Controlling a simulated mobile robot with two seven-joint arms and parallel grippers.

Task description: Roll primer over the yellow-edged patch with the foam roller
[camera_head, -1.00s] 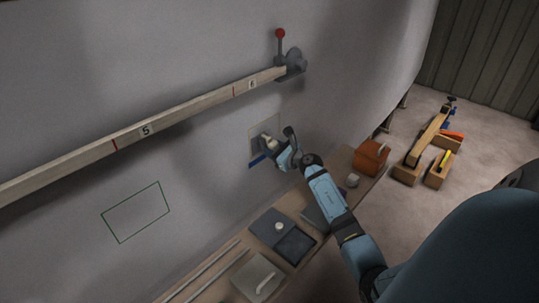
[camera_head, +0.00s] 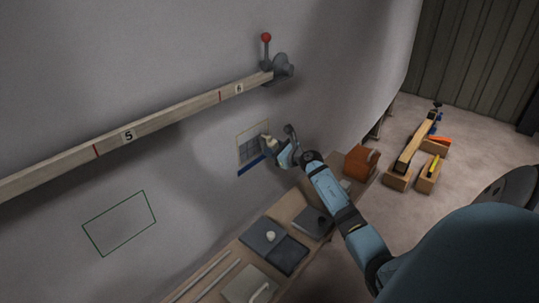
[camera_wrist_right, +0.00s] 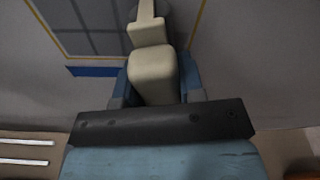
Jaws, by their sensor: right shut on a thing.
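The yellow-edged patch (camera_head: 248,152) is on the grey hull wall, with a blue strip along its bottom edge. Its face shows darker grey squares in the wrist view (camera_wrist_right: 90,32). My right gripper (camera_head: 284,154) is shut on the cream handle of the foam roller (camera_head: 266,141), at the patch's right side. In the wrist view the handle (camera_wrist_right: 152,76) sits between the fingers and points up at the patch's right part. The roller's head is mostly out of sight, and I cannot tell whether it touches the wall. My left gripper is not in view.
A wooden batten (camera_head: 180,110) marked 5 and 6 runs along the wall above, ending at a red-knobbed lever (camera_head: 266,38). A green outline (camera_head: 120,223) is at lower left. Below, a bench holds a dark tray (camera_head: 285,254) and an orange box (camera_head: 361,162).

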